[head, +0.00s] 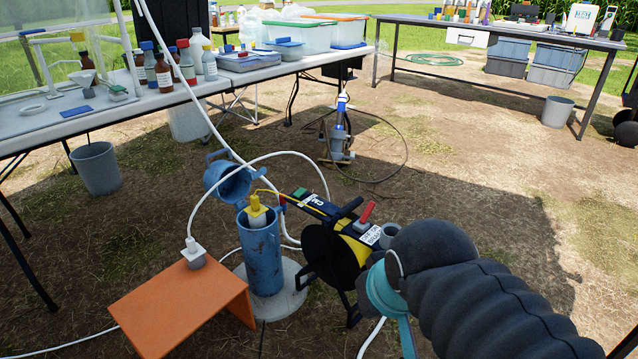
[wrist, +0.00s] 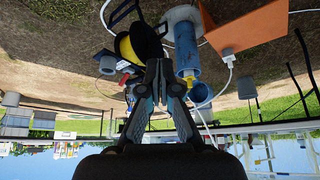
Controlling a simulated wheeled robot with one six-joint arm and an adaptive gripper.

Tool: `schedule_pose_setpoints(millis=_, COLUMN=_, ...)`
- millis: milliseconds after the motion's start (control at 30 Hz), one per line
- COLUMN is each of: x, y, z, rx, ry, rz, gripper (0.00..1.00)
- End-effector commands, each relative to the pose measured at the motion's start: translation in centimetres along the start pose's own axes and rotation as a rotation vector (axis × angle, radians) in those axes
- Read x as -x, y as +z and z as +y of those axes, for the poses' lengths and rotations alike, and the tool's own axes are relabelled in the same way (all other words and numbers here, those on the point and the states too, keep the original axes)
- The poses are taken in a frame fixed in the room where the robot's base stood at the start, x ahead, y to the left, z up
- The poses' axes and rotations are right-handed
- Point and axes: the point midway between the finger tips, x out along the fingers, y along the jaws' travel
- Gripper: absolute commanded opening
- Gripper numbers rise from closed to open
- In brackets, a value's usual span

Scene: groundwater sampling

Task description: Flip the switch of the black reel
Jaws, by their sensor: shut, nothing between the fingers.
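The black reel (head: 325,257) stands on the ground just right of the blue well pipe (head: 262,252), with yellow tape on its drum. Its upper panel carries white labels and a red lever (head: 366,212), which looks like the switch. The wrist picture is upside down; there the reel (wrist: 122,46) is left of the fingertips. My gripper (wrist: 160,66) is shut and empty, with the reel beyond it. In the head view my dark arm covers the reel's right side, and the fingers are hidden. I cannot tell whether the fingers touch the reel.
A yellow-topped probe (head: 257,212) sits in the pipe mouth beside the open blue cap (head: 228,183). An orange stand (head: 185,305) is at left. White hoses cross the ground. A bottle-covered table (head: 150,108) is behind; open dirt lies to the right.

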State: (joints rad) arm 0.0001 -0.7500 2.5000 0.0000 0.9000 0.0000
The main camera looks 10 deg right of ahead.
Motion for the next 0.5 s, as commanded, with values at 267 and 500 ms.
schedule_pose_setpoints(millis=267, x=0.0, y=-0.5, z=-0.1, rx=0.006, ry=-0.004, rz=0.001, gripper=0.00)
schedule_pose_setpoints(millis=500, x=-1.0, y=-6.9, z=-0.4, rx=0.073, ry=-0.047, rz=0.014, gripper=0.00)
